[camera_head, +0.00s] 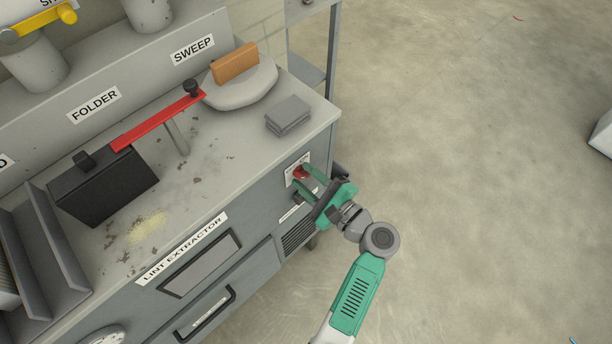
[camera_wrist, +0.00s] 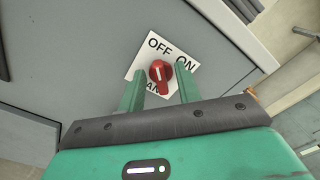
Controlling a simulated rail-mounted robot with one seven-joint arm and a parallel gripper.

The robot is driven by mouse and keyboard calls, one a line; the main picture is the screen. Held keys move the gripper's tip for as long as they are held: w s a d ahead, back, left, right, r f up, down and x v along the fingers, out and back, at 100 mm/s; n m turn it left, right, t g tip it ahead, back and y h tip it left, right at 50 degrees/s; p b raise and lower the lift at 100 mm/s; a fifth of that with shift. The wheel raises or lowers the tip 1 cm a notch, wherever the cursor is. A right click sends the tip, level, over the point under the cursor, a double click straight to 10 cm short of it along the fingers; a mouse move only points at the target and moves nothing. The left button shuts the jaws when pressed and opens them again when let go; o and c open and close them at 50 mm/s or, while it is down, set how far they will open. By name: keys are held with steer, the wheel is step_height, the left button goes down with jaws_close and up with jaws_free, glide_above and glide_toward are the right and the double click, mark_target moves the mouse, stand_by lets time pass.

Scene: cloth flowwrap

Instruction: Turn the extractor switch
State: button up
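The extractor switch is a red round knob (camera_wrist: 160,72) on a white label plate (camera_wrist: 142,50) marked OFF and ON, fixed to the grey cabinet's side. The knob also shows in the head view (camera_head: 299,173), partly behind a green finger. My gripper (camera_wrist: 160,78) is open, with one finger on each side of the knob in the wrist view. The left finger shows a small gap to the knob; contact on the right is unclear.
The cabinet (camera_head: 228,176) carries a LINT EXTRACTOR label. On its top are folded grey cloths (camera_head: 288,113), a red-handled black box (camera_head: 103,187) and a grey pad with an orange block (camera_head: 236,63). A metal rack (camera_head: 331,50) stands behind.

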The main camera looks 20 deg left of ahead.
steer(key=p+v, duration=0.1)
steer(key=v, duration=0.6)
steer(key=shift+s+d, duration=0.15)
steer(key=shift+d, duration=0.05)
steer(key=w+d+r+n+t+h, duration=0.25)
steer(key=r+n+t+h, duration=0.25)
steer(key=r, duration=0.9)
steer(key=w+d+r+n+t+h, duration=0.25)
steer(key=r+n+t+h, duration=0.2)
steer(key=r, duration=0.95)
steer(key=s+d+r+n+t+h, duration=0.1)
steer(key=s+r+t+h, duration=0.15)
steer(key=s+r, duration=0.4)
steer(key=s+d+r+n+t+h, duration=0.1)
steer(key=s+d+r+t+h, duration=0.15)
steer(key=r, duration=0.65)
steer(key=s+d+r+n+t+h, duration=0.1)
steer(key=s+r+n+t+h, duration=0.1)
steer(key=s+r+t, duration=0.35)
step_height(320, 180, up, 40)
steer(key=g+p, duration=0.1)
steer(key=p, duration=3.5)
steer(key=shift+s+a+f+p, duration=0.15)
steer(key=shift+s+f+p, duration=0.1)
steer(key=shift+p, duration=0.1)
